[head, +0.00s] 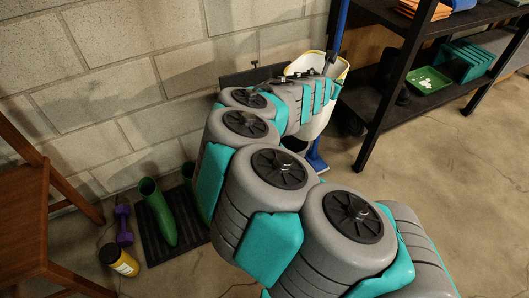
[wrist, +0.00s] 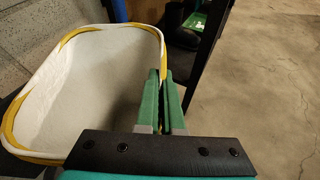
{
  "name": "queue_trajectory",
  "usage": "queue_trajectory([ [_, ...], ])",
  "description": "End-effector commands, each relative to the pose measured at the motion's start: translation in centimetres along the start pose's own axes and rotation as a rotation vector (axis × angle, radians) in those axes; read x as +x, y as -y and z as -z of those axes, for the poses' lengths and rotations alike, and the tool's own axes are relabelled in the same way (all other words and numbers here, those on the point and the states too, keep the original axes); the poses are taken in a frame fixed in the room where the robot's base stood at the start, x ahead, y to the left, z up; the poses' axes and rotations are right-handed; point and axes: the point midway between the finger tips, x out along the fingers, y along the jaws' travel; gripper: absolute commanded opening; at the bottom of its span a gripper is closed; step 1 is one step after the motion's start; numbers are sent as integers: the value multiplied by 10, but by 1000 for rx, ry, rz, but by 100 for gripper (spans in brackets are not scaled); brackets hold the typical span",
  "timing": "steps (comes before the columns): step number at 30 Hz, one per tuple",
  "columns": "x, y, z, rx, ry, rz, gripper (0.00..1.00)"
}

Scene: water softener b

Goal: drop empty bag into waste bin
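An open-topped white bag (head: 318,118) with a yellow rim hangs at my gripper in the head view. In the wrist view the bag (wrist: 90,85) stands open to the left and its inside looks empty. My gripper (wrist: 162,75) has its green fingers close together, one on each side of the bag's right edge. In the head view the fingertips are hidden by my arm. A dark edge (head: 250,75) against the wall behind my arm may belong to the waste bin; most of it is hidden, so I cannot tell.
A blue broom (head: 317,160) leans beside the bag. A dark shelf rack (head: 385,85) with a green tray (head: 428,80) stands at right. Green boots (head: 158,210), a purple dumbbell (head: 124,225), a yellow-black can (head: 118,260) and a wooden chair (head: 35,200) are at left. Floor at right is clear.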

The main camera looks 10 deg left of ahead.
Motion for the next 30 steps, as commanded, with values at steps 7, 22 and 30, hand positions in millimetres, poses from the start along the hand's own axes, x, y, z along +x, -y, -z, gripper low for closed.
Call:
queue_trajectory([
  [7, -3, -19, 24, 16, 2, 43, 0],
  [22, -33, -79, 88, 94, 14, 221, 0],
  [30, -60, -100, 110, 139, 27, 337, 0],
])
